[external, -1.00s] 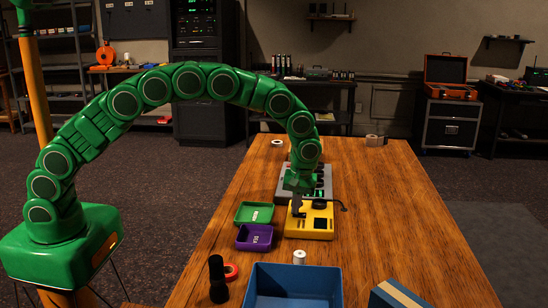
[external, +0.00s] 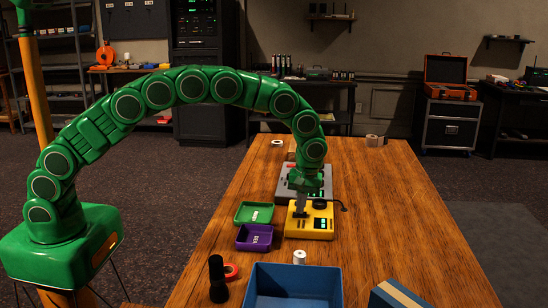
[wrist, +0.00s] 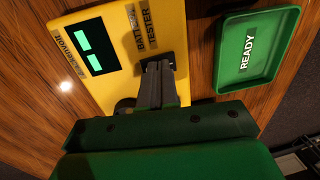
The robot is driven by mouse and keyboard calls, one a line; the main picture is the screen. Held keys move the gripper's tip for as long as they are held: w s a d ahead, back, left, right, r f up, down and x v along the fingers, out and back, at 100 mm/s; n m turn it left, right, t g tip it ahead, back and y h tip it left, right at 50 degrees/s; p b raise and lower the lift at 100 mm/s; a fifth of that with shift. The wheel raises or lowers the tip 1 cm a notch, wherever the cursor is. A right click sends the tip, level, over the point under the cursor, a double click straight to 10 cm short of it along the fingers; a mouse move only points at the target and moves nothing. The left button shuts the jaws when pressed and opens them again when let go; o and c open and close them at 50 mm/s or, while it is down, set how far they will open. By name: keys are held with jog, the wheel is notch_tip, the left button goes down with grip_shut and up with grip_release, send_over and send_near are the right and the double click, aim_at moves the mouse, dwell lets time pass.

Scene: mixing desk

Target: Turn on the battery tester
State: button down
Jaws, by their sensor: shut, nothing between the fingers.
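The yellow battery tester (external: 310,231) lies on the wooden table in front of the grey device. Its small display (external: 320,222) is lit green; in the wrist view the display (wrist: 89,46) shows two bright green blocks. A black knob (external: 319,204) sits at its back. My gripper (external: 300,212) is shut and empty, pointing down over the left part of the tester. In the wrist view the shut fingers (wrist: 155,66) are at a dark switch area beside the "BATTERY TESTER" label (wrist: 143,30). The fingertips hide part of that switch, and I cannot tell whether they touch it.
A green tray (external: 254,204) marked READY and a purple tray (external: 243,242) lie left of the tester. A grey device (external: 287,193) stands behind it.

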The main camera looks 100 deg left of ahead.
notch_tip(320, 180, up, 14)
jog(key=s, duration=0.1)
jog(key=shift+s, duration=0.35)
dwell(0.4)
